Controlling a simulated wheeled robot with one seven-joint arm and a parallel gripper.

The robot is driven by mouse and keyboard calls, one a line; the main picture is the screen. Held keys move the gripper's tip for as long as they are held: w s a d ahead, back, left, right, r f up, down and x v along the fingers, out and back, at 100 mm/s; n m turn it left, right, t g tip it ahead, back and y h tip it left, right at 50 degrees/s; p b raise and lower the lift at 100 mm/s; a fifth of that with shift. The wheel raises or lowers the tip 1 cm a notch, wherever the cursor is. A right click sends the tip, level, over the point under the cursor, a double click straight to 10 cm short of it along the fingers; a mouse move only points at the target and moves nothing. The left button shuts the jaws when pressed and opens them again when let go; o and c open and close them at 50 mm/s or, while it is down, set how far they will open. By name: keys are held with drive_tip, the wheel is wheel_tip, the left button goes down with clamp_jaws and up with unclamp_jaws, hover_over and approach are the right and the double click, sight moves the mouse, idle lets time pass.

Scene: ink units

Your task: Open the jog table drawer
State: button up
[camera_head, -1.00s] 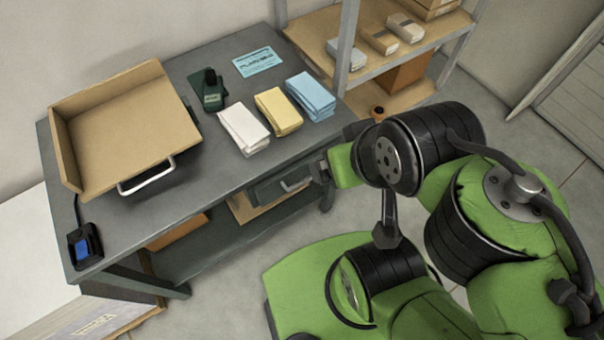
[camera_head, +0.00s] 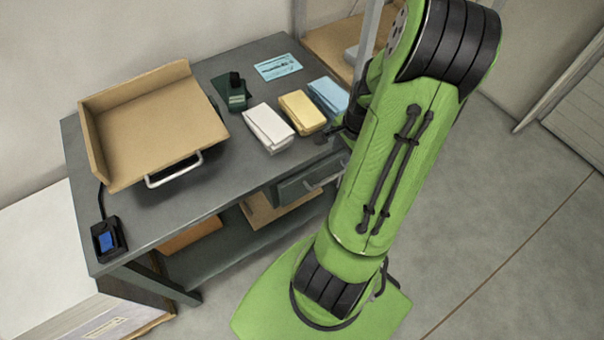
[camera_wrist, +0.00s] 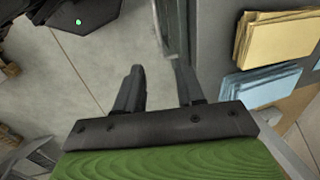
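The jog table (camera_head: 235,185) is a dark grey workbench at left centre in the head view. Its drawer (camera_head: 296,190) is under the right part of the top, with a pale bar handle (camera_head: 326,178) on its front. The drawer looks shut, though my arm covers its right end. In the wrist view the table's edge runs down right of centre, with the handle (camera_wrist: 160,25) near the top, beyond the fingertips. My gripper (camera_wrist: 159,68) is open, its two fingers apart with nothing between them. In the head view my gripper is mostly hidden behind my arm.
On the table are a cardboard tray (camera_head: 155,120) with a metal handle, a dark green device (camera_head: 234,92), white packets (camera_head: 268,127), yellow packets (camera_head: 301,112) and blue packets (camera_head: 329,96). A shelf rack (camera_head: 335,42) stands behind. The floor (camera_head: 500,230) at right is clear.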

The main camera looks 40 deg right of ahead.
sight(331, 178)
drive_tip(key=w+f+b, duration=0.1)
drive_tip(key=f, duration=0.4)
drive_tip(key=f+b, duration=0.2)
drive_tip(key=f, duration=0.3)
drive_tip(key=w+f+b, duration=0.1)
drive_tip(key=f+b, duration=0.1)
drive_tip(key=f, duration=0.3)
drive_tip(key=shift+w+d+f, duration=0.35)
drive_tip(key=shift+d, duration=0.05)
clamp_jaws()
